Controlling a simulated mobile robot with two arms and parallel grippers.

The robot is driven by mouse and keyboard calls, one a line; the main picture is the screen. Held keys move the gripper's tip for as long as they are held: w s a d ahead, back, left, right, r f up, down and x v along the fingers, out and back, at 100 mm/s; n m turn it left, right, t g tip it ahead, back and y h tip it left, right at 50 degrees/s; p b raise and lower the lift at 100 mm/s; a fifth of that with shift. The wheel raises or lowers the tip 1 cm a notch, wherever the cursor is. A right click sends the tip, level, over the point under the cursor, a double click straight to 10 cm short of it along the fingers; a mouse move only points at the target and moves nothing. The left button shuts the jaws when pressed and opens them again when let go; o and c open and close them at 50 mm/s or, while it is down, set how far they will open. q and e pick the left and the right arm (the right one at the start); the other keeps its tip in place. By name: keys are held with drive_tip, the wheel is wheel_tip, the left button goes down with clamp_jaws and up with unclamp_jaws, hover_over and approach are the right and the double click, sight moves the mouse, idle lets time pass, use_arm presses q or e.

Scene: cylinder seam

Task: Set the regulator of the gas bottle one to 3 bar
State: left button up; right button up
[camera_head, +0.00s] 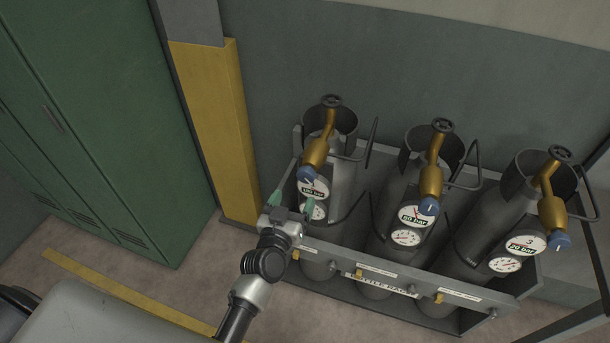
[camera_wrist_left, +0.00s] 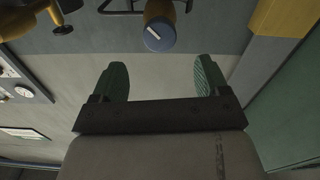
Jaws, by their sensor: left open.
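Three grey gas bottles stand in a rack; I take the leftmost (camera_head: 345,184) as bottle one, though its number is too small to read surely. It carries a brass regulator (camera_head: 316,150) with a blue knob (camera_head: 306,174) and white dials (camera_head: 314,187) below. My open left gripper (camera_head: 292,203), with green fingers, is just below this knob and partly covers the lower gauge. In the left wrist view, the blue knob (camera_wrist_left: 159,38) with a white pointer line lies beyond and between the open fingertips (camera_wrist_left: 160,72), apart from them. The needle reading cannot be told.
The other bottles (camera_head: 408,190) (camera_head: 490,222) have like regulators and blue knobs. The rack's front rail (camera_head: 405,272) runs below.

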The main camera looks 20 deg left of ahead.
sight(305, 178)
use_arm(q)
drive_tip(key=w, duration=0.8)
drive_tip(key=shift+w+d+p, duration=0.15)
drive_tip(key=shift+w+p, duration=0.15)
drive_tip(key=shift+p, duration=0.05)
drive_tip(key=c, duration=0.9)
drive_tip(key=shift+n, duration=1.3)
drive_tip(key=o, duration=0.9)
drive_tip(key=shift+s+f, duration=0.1)
drive_tip(key=shift+s, duration=0.05)
drive_tip(key=s+b, duration=0.1)
drive_tip(key=s, duration=0.9)
drive_tip(key=shift+s+a, duration=0.2)
drive_tip(key=shift+s, duration=0.1)
